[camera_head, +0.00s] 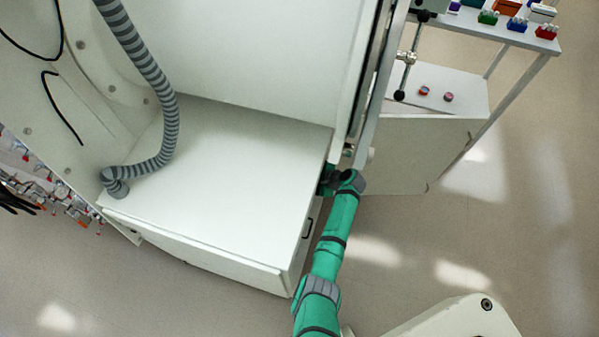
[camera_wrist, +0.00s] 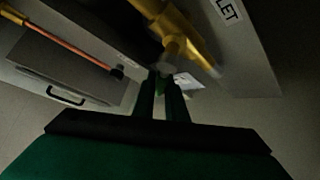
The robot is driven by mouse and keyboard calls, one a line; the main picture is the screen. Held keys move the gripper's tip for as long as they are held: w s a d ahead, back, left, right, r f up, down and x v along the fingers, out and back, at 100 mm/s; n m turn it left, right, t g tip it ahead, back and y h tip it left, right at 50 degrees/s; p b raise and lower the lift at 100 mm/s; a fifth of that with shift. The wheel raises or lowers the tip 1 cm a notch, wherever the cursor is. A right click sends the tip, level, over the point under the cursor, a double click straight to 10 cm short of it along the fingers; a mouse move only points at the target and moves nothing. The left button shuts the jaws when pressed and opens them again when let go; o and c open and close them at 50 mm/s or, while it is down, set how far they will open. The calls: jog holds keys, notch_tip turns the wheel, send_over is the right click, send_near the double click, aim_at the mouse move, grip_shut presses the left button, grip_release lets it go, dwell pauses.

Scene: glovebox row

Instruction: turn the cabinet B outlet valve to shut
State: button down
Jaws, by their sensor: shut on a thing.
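In the wrist view, a brass-yellow valve and pipe (camera_wrist: 180,36) sit just beyond my fingertips. A white label (camera_wrist: 230,10) ending in "LET" is beside them on a grey panel. My gripper (camera_wrist: 165,78) is shut on the valve's handle, which is dim and mostly hidden between the dark fingers. I cannot read the handle's exact angle. In the head view, my gripper (camera_head: 327,180) reaches the right end of the white cabinet, and the wrist covers the valve there.
The white cabinet (camera_head: 220,150) has a drawer with a dark handle (camera_head: 307,228). A ribbed grey hose (camera_head: 165,95) rests on its top. To the right are a low white cabinet (camera_head: 430,150) and a bench with coloured racks (camera_head: 517,25). Open floor (camera_head: 530,200) lies right.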

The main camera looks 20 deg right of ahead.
jog(key=shift+s+a+f, duration=0.1)
jog(key=shift+a, duration=0.05)
jog(key=shift+g, duration=0.3)
jog(key=c, duration=1.8)
grip_release()
jog(key=shift+s, duration=0.1)
jog(key=shift+s+d+r, duration=0.2)
jog(key=shift+r, duration=0.05)
jog(key=s+d, duration=0.6)
jog(key=s, duration=0.4)
jog(key=shift+s+d, duration=0.15)
jog(key=shift+s, duration=0.2)
jog(key=shift+r, duration=0.1)
